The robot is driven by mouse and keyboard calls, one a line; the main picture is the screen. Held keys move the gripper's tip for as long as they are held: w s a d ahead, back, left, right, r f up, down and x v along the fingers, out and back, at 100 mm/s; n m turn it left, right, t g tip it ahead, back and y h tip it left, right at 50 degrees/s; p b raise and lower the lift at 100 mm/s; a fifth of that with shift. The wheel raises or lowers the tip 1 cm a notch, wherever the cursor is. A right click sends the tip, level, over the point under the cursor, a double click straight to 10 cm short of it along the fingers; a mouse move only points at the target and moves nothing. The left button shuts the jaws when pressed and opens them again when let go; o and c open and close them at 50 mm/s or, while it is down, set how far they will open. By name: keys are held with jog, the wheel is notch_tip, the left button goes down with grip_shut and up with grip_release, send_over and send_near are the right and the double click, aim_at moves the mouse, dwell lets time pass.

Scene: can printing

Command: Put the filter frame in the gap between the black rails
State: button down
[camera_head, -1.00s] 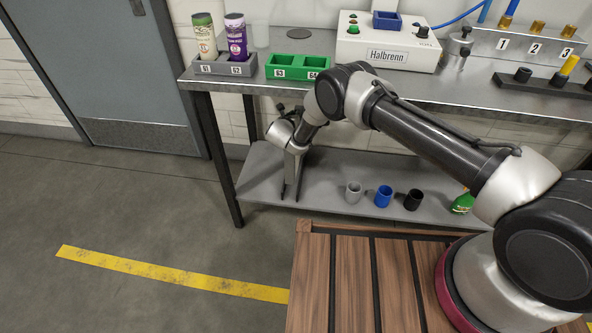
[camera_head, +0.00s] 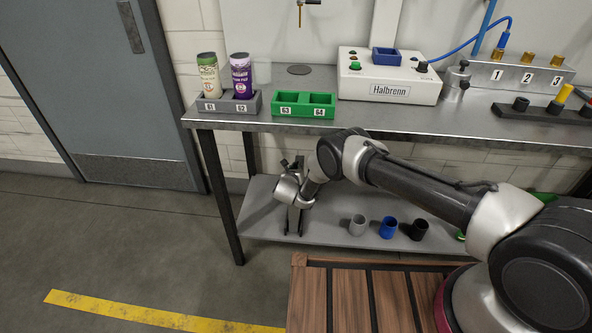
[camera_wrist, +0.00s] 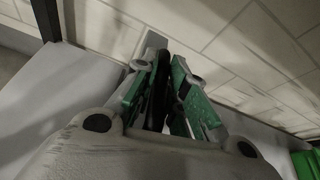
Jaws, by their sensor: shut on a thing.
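My gripper (camera_head: 296,222) is over the left part of the lower grey shelf, pointing down and back. In the wrist view, the green-padded fingers (camera_wrist: 160,95) are close together around a thin dark piece (camera_wrist: 157,88). It seems to be the filter frame, but the fingers cover most of it. A light grey piece (camera_wrist: 155,41) shows beyond the fingertips; I cannot tell whether it belongs to the same thing. I cannot clearly make out the black rails or the gap between them in either view.
Grey, blue and black cups (camera_head: 388,228) stand on the lower shelf (camera_head: 262,222), right of my gripper. The workbench (camera_head: 410,121) above carries a grey can holder (camera_head: 215,106), a green holder (camera_head: 303,111), a white machine (camera_head: 355,92) and a black peg rack (camera_head: 540,114). A brick wall is behind.

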jog(key=c, duration=1.5)
grip_release()
jog(key=shift+f, duration=0.1)
jog(key=shift+o, duration=0.2)
jog(key=v, duration=1.2)
jog(key=shift+a, duration=0.1)
